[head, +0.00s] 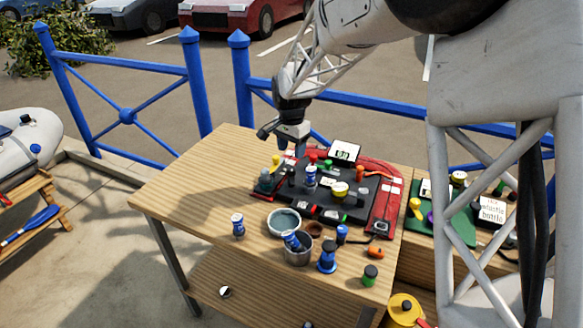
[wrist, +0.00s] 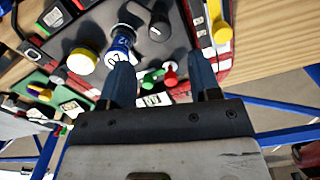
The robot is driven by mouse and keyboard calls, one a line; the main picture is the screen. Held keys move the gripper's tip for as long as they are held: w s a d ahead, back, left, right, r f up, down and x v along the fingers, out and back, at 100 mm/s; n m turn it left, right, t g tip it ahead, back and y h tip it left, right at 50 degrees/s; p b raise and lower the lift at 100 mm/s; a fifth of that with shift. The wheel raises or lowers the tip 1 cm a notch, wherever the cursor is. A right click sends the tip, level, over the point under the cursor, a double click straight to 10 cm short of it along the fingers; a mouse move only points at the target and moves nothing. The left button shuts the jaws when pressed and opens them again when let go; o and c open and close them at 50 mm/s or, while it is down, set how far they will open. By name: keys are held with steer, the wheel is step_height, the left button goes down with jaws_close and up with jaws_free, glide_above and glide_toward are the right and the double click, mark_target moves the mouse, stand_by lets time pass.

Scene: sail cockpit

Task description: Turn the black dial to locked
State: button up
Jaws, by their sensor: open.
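A round black dial (wrist: 160,27) stands on the dark panel (wrist: 185,45) in the wrist view, with a small pale mark on it. My gripper (wrist: 161,62) is open and empty. The dial lies just beyond the gap between its fingertips, and I see no contact. In the head view my gripper (head: 293,148) hangs over the back left part of the panel (head: 350,203). There I cannot clearly pick out the dial among the small parts. Any locked label is too small to read.
A blue and white can (wrist: 122,42) stands close to the left fingertip. A yellow knob (wrist: 82,61) and red and green knobs are nearby. In the head view a bowl (head: 284,221), a metal cup (head: 299,252) and another can (head: 238,226) stand in front. The table's left side is clear.

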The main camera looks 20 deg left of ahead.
mark_target(291, 168)
steer(key=shift+f, duration=3.6)
steer(key=c, duration=0.9)
